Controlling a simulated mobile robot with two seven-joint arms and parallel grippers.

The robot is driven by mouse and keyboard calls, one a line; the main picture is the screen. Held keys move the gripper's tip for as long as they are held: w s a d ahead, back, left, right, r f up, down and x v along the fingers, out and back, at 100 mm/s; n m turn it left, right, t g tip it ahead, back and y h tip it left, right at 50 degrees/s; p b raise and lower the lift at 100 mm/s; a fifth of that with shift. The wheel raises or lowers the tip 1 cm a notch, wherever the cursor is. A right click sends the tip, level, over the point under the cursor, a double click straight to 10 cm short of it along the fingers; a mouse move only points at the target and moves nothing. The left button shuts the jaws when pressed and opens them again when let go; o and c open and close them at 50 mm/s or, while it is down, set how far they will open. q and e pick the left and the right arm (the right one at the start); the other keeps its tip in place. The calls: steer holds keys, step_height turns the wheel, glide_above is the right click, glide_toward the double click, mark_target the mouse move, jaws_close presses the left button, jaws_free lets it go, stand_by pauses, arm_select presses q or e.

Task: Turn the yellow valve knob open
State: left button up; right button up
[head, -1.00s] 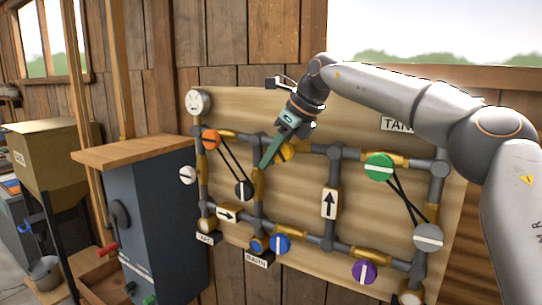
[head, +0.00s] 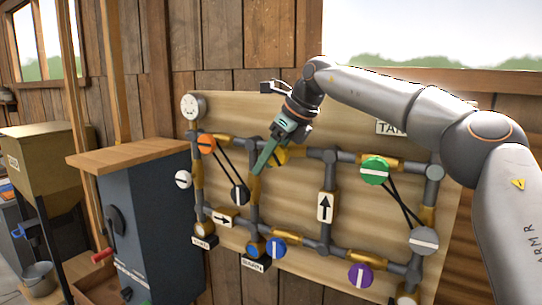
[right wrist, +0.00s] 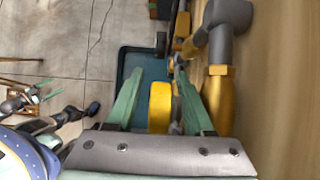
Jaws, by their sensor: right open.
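The yellow valve knob (head: 281,155) sits on the upper pipe of the wooden pipe board, partly hidden behind my right gripper (head: 263,163). In the right wrist view the yellow knob (right wrist: 160,105) lies between the two green fingers of my right gripper (right wrist: 158,75). The fingers are open on either side of it, with a visible gap on the left; whether the right finger touches cannot be told. My left gripper is in neither view.
The board (head: 300,110) also carries an orange knob (head: 206,144), a green knob (head: 375,170), a blue knob (head: 276,248), a purple knob (head: 361,275) and a gauge (head: 192,106). A dark cabinet (head: 160,210) stands at left.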

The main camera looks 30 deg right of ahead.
steer(key=v, duration=1.2)
steer(key=shift+r, duration=0.25)
steer(key=shift+d, duration=0.1)
